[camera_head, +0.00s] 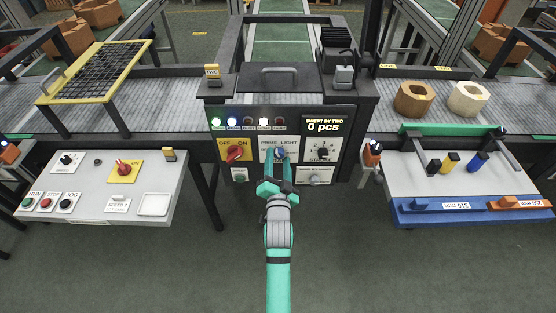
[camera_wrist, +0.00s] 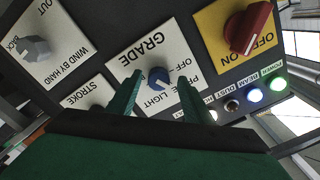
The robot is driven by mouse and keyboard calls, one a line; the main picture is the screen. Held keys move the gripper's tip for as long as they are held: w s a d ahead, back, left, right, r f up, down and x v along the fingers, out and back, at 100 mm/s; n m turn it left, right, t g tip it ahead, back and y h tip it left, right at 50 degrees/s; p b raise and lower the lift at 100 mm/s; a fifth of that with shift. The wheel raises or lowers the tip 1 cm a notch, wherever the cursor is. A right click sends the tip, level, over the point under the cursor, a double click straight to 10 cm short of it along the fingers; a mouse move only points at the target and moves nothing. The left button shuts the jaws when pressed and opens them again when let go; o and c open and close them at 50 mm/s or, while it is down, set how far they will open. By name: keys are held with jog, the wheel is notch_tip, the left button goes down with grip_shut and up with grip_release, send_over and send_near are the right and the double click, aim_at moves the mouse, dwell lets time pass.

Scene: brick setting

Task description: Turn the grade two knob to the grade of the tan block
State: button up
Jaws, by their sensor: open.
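A tan-brown hexagonal block (camera_head: 414,98) with a hole stands on the conveyor at right, beside a cream block (camera_head: 467,98). The middle console (camera_head: 345,172) carries a small blue knob (camera_head: 281,152) on a white plate. In the wrist view this blue knob (camera_wrist: 157,77) sits on a plate marked GRADE (camera_wrist: 134,58), with smaller words including OFF and LIGHT, seen upside down. My gripper (camera_head: 280,163) is open in front of that plate. In the wrist view its fingers (camera_wrist: 159,82) stand on either side of the knob; I cannot tell whether they touch it.
A red OFF/ON knob (camera_head: 236,153) is left of the blue knob; a black knob (camera_head: 323,152) is to its right. A row of indicator lights (camera_head: 248,121) and a display (camera_head: 324,126) sit above. Side panels stand left (camera_head: 135,188) and right (camera_head: 415,185). The floor is clear.

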jog(key=s, duration=1)
jog(key=shift+s, duration=0.25)
jog(key=shift+d, duration=0.1)
jog(key=shift+w, duration=0.15)
jog(key=s+f+n+g, duration=0.1)
jog(key=s+n, duration=0.3)
jog(key=s, duration=1.4)
jog(key=s+f+n+g, duration=0.1)
jog(key=s+f+n, duration=0.2)
jog(key=s, duration=1.6)
jog(key=shift+a+f+n+g, duration=0.25)
jog(key=shift+f+n+g, duration=0.05)
jog(key=shift+n, duration=0.2)
jog(key=shift+s+d, duration=0.1)
jog(key=shift+s, duration=0.1)
